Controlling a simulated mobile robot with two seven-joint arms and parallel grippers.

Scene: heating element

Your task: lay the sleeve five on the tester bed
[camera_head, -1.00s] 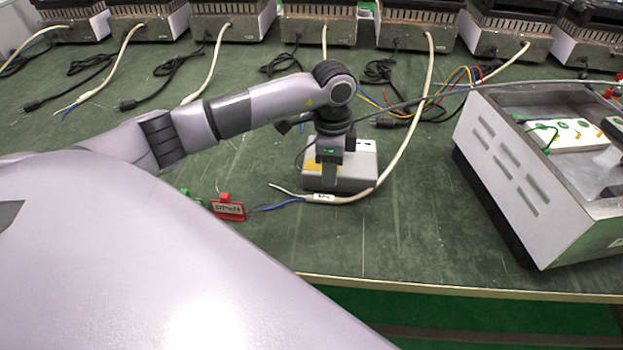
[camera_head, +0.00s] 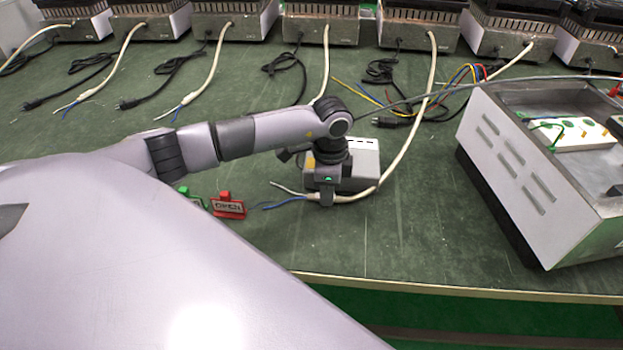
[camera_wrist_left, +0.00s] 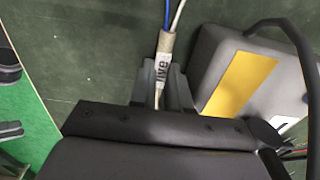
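The sleeve five (camera_wrist_left: 163,66), a pale tube marked "five", is on the end of a cable with blue and white wires. In the head view the sleeve (camera_head: 312,196) is at the front of a grey box. My left gripper (camera_head: 326,197) points down over it. In the left wrist view my left gripper's fingers (camera_wrist_left: 164,88) stand on both sides of the sleeve; whether they press on it is unclear. The grey box (camera_head: 362,160), with a yellow patch (camera_wrist_left: 243,84), is right beside the gripper; I cannot tell whether it is the tester bed. My right gripper is out of view.
A large open metal housing (camera_head: 530,180) stands at right. Several heater units with cables line the back. The green table's front edge (camera_head: 440,288) is near; its front middle is clear.

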